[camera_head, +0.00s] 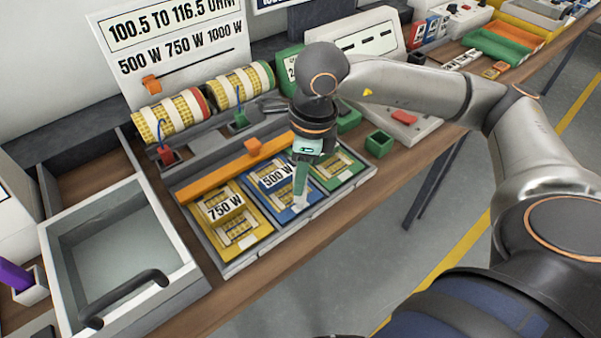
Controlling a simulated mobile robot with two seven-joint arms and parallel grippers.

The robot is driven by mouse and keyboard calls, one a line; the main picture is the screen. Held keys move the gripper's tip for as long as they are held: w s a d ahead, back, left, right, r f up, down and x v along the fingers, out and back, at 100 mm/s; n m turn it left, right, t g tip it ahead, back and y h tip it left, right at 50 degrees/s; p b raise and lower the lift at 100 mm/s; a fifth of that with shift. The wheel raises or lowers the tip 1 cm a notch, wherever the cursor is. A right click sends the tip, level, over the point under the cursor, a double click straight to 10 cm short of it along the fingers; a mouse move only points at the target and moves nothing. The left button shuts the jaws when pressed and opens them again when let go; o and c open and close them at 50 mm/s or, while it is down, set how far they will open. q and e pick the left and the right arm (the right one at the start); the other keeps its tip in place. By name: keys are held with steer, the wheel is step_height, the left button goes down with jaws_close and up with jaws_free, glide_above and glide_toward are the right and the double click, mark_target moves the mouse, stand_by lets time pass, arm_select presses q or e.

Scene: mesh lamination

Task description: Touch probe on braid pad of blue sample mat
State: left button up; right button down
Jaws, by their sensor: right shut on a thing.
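The blue sample mat (262,181) lies in the middle of a grey tray, marked 500 W, with yellow mesh pads on it. My right gripper (309,152) is above the back right part of this mat, shut on a green probe (300,180). The probe points down toward the front right of the blue mat, its pale lower end close to the mat's front right corner. I cannot tell whether the tip touches a pad. The gripper and probe hide part of the blue mat. My left gripper is not in view.
A yellow mat (248,240) marked 750 W lies left of the blue one, and a green mat (347,172) lies right. An orange bar (215,175) runs behind them.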

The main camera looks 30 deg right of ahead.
steer(key=shift+r+p, duration=2.2)
steer(key=shift+r, duration=1.3)
steer(key=shift+f, duration=0.1)
